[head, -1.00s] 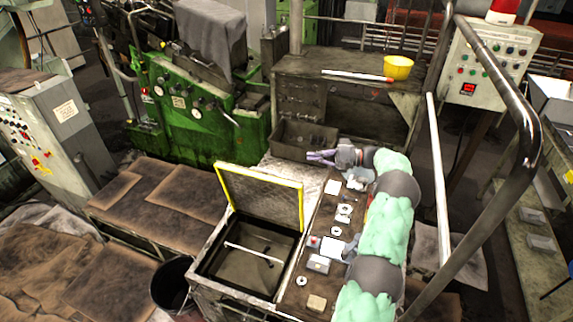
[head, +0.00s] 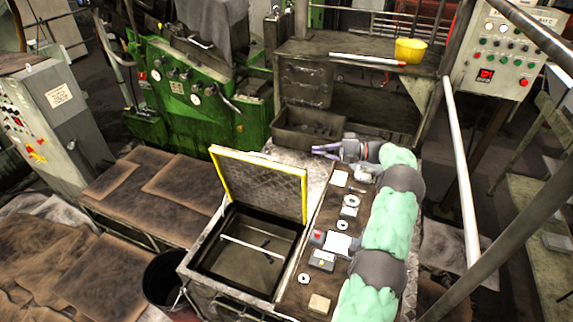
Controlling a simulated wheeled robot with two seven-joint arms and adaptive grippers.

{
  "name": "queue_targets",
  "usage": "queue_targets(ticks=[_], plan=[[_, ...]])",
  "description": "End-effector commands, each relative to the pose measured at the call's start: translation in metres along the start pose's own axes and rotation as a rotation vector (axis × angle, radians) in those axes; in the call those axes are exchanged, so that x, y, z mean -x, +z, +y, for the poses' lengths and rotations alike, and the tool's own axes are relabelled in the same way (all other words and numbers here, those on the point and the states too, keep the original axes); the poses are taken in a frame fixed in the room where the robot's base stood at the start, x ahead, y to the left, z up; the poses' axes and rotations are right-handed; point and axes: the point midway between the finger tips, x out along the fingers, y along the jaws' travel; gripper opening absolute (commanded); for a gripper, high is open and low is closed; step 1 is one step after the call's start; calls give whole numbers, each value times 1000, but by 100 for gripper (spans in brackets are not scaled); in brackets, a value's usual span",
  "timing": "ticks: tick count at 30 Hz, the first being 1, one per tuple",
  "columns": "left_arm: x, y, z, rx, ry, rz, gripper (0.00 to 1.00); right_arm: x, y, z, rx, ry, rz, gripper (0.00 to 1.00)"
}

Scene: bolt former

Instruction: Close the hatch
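The hatch (head: 262,184) is a square lid with a yellow rim, standing open and nearly upright at the far edge of a box opening (head: 235,262). The dark inside of the box shows, with a light rod across it. My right gripper (head: 318,151) is up and right of the hatch's top corner, apart from it, pointing left. Its fingers look spread, with nothing visible between them. My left gripper is not in view.
A worktop (head: 331,214) with small parts and blocks lies right of the opening, under my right arm. A grey bin (head: 308,130) stands behind the gripper. A black bucket (head: 163,280) stands at left. A handrail (head: 462,185) runs at right.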

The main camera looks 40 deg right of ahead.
Motion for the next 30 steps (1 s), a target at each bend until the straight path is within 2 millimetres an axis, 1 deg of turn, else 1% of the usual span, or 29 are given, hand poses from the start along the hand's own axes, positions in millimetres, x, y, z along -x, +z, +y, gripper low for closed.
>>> queue_targets(ticks=[1, 2, 5, 8, 22, 23, 30], plan=[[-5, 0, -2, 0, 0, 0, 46, 0, 1, 4, 1, 0, 0, 0], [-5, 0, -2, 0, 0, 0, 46, -1, 1, 4, 1, 0, 0, 0], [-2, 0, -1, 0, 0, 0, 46, -7, 0, 4, 1, 0, 0, 0], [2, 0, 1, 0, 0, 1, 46, -19, 0, 2, 0, -2, -2, 0], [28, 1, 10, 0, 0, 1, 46, -105, 1, 1, 0, -1, -3, 0], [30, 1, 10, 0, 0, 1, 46, -103, 5, 1, -2, 0, 0, 0], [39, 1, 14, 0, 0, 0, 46, -107, 29, 2, -1, 0, 0, 0]])
